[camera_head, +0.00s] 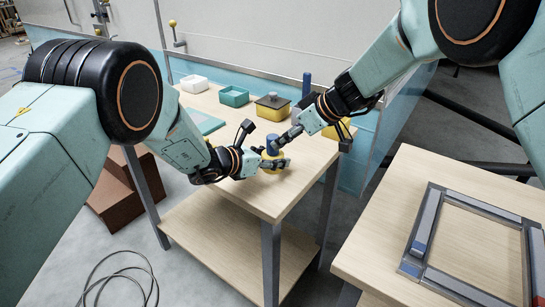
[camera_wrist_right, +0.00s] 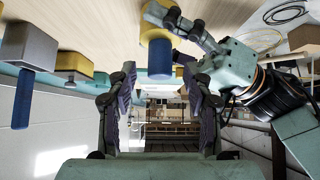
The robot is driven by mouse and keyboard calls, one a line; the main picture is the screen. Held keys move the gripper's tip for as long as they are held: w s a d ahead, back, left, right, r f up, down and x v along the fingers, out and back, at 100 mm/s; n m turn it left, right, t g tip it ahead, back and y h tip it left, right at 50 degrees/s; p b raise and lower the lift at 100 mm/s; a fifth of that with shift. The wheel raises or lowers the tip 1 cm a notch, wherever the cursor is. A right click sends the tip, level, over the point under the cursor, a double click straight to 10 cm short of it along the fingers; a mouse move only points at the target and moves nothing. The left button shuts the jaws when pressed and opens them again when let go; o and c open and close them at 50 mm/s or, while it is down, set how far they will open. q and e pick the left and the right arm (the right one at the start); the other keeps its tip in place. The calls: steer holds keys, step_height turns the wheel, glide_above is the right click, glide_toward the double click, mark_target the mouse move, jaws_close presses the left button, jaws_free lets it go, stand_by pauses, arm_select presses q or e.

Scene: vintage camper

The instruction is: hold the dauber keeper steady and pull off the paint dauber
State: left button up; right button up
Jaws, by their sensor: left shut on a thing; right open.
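The yellow dauber keeper (camera_head: 273,167) stands near the front corner of the wooden table. The blue paint dauber (camera_head: 272,144) sticks up from its top. In the right wrist view the yellow keeper (camera_wrist_right: 155,20) and blue dauber (camera_wrist_right: 158,62) appear upside down, the dauber seated in the keeper. My left gripper (camera_head: 274,160) is shut on the keeper from the left; its fingers also show in the right wrist view (camera_wrist_right: 180,24). My right gripper (camera_head: 285,140) is open close to the dauber. In its wrist view the dauber lies ahead between the spread fingers (camera_wrist_right: 163,80), with gaps on both sides.
Another yellow block (camera_head: 340,131) is behind my right gripper. A second table at right bears a grey frame (camera_head: 468,203).

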mark_target(279, 156)
steer(key=shift+x, duration=1.8)
steer(key=shift+c, duration=0.3)
jaws_close()
steer(key=shift+r, duration=0.2)
steer(key=shift+r, duration=1.35)
